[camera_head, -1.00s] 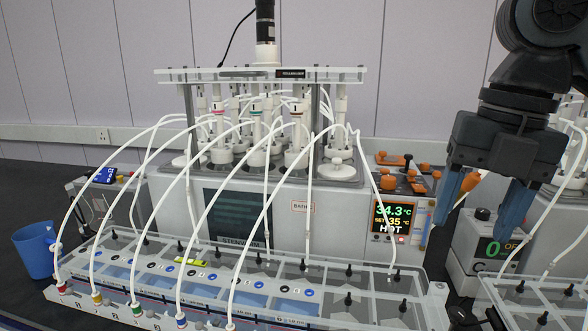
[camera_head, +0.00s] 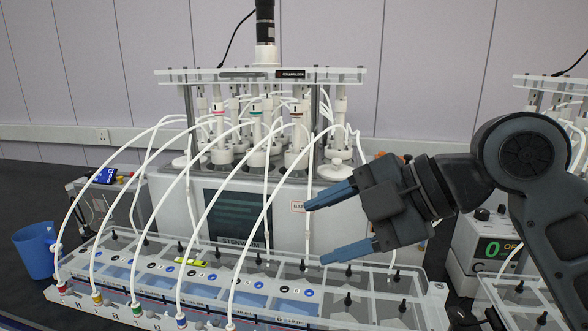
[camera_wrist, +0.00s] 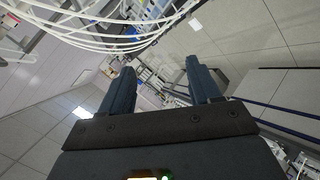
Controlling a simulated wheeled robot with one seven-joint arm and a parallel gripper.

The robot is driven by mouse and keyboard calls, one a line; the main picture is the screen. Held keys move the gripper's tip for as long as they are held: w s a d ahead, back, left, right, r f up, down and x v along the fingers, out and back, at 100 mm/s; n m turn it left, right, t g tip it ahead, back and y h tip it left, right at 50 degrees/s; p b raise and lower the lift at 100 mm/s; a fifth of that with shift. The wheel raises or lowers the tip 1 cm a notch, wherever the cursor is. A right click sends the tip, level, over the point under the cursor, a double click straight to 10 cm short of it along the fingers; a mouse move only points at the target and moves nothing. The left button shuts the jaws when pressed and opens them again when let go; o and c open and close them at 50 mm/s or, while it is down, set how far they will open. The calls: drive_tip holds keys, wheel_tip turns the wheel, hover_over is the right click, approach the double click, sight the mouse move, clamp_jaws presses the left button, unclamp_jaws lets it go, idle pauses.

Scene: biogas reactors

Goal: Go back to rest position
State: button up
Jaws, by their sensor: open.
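My gripper (camera_head: 325,224) is open and empty in the head view. Its two blue fingers point left, in front of the right part of the white water bath (camera_head: 276,215).
White tubes (camera_head: 268,205) arc from the reactor lids to the clear-topped tray unit (camera_head: 375,300) in front. A blue cup (camera_head: 35,252) stands at the far left. A second unit with a display (camera_head: 492,248) stands at the right.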

wheel_tip(320, 180, down, 8)
drive_tip(key=s+a+m+t+y, duration=0.1)
drive_tip(key=s+a+m+t, duration=0.1)
drive_tip(key=m+t, duration=1)
drive_tip(key=s+d+f+m+h, duration=0.8)
drive_tip(key=s+f+m, duration=0.4)
drive_tip(key=s+m, duration=0.15)
drive_tip(key=s+d+h, duration=0.1)
drive_tip(key=s+d, duration=0.2)
drive_tip(key=s, duration=0.4)
drive_tip(key=s+d+h, duration=0.1)
drive_tip(key=s+d, duration=0.3)
drive_tip(key=s, duration=0.4)
drive_tip(key=s+d+g+h, duration=0.1)
drive_tip(key=s+d, duration=0.2)
drive_tip(key=s, duration=0.4)
drive_tip(key=shift+s+d, duration=0.25)
drive_tip(key=shift+d, duration=0.05)
